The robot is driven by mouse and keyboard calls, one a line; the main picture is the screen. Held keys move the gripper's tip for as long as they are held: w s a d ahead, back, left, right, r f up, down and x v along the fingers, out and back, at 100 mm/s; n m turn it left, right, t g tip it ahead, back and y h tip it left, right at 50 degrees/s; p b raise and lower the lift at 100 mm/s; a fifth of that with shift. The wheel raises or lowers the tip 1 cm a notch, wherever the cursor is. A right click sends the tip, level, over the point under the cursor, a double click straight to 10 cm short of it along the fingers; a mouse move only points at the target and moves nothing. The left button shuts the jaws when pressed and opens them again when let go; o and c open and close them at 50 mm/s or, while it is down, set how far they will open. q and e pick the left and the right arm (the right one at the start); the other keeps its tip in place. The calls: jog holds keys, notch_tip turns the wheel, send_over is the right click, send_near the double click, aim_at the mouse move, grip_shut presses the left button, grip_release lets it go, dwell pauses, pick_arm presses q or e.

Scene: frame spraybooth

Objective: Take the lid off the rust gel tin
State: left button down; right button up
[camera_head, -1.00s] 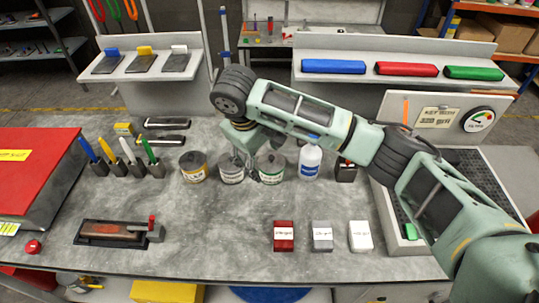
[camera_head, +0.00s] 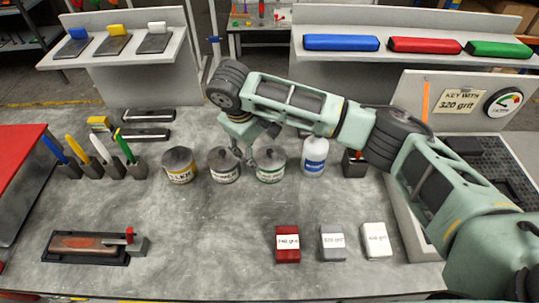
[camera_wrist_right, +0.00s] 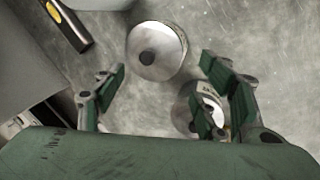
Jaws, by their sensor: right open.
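Three lidded tins stand in a row on the grey bench: one with a yellow label (camera_head: 180,166), one with a whitish label (camera_head: 224,167) and one with a green label (camera_head: 270,166). I cannot read which is the rust gel tin. My right gripper (camera_head: 244,153) is low between the whitish-label and green-label tins. It is open and empty. In the right wrist view, one round lid with a dark knob (camera_wrist_right: 157,46) lies beyond and between the open fingers (camera_wrist_right: 162,78). Another tin (camera_wrist_right: 185,112) is partly hidden by the right-hand finger. My left gripper is out of view.
A white bottle (camera_head: 314,157) stands right of the tins, with a dark holder (camera_head: 354,165) beyond. Red, grey and white blocks (camera_head: 332,243) lie at the front right. Pen holders (camera_head: 108,168) stand left. The front middle of the bench is clear.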

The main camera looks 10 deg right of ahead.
aim_at(267, 159)
jog(key=shift+s+d+f+p, duration=0.15)
jog(key=shift+d+f+p, duration=0.1)
jog(key=shift+f+p, duration=0.1)
jog(key=p+x, duration=0.1)
jog(key=x, duration=0.2)
jog(key=shift+d+f, duration=0.2)
jog(key=shift+f, duration=0.5)
jog(key=shift+c, duration=0.3)
jog(key=shift+r, duration=0.1)
jog(key=shift+c, duration=1.1)
jog(key=c, duration=0.7)
